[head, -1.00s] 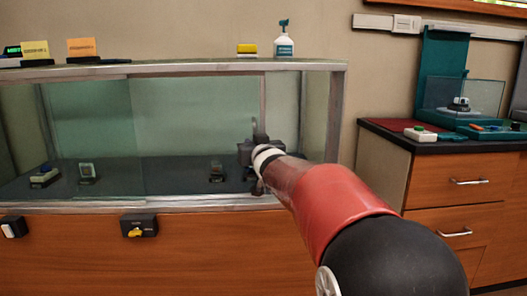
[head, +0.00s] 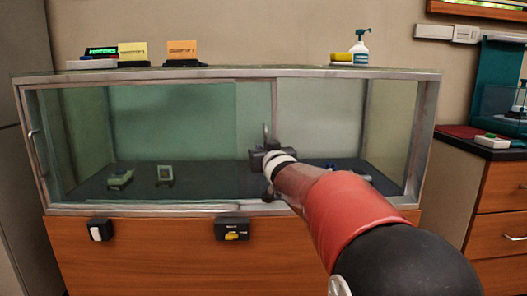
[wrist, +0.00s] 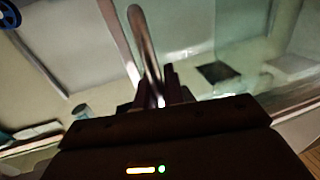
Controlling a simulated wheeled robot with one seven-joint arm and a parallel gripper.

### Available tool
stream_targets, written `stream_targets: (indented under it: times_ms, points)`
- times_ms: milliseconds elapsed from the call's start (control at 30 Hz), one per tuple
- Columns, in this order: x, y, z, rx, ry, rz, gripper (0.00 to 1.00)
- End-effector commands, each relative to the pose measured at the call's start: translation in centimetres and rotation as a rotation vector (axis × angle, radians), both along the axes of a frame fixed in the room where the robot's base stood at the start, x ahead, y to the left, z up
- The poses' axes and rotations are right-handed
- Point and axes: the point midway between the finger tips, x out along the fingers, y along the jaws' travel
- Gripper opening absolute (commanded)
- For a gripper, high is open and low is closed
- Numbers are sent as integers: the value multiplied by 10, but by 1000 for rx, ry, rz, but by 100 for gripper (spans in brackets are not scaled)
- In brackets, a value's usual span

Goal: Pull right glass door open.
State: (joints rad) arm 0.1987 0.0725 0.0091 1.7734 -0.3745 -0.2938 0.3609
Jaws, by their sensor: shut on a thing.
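The glass display case (head: 120,73) fills the middle of the head view. Its right glass door (head: 254,115) is slid to the left, with its vertical metal edge near the middle of the case. To the right of that edge is a gap into the case. My gripper (head: 266,160) is at this edge, low on the door, and partly hidden by my own arm. In the wrist view, the door's upright metal handle (wrist: 143,45) runs between my gripper's fingers (wrist: 163,92), which are shut on it.
A spray bottle (head: 361,47) and signs (head: 132,52) stand on top. A drawer cabinet (head: 500,190) is at right. Small devices (head: 165,174) sit inside the case.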

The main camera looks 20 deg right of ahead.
Motion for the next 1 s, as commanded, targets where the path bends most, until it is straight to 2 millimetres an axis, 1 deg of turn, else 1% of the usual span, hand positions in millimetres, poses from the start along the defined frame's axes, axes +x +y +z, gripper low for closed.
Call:
stream_targets:
  times_ms: [367,400,567,867,967,1000]
  points:
    - [0,0,1,0,-2,0,0]
    - [0,0,1,0,-2,0,12]
    - [0,0,0,0,-1,0,33]
    - [-2,0,0,0,-1,0,33]
    - [-11,1,1,0,-2,-1,33]
    - [-17,1,1,0,-2,-1,33]
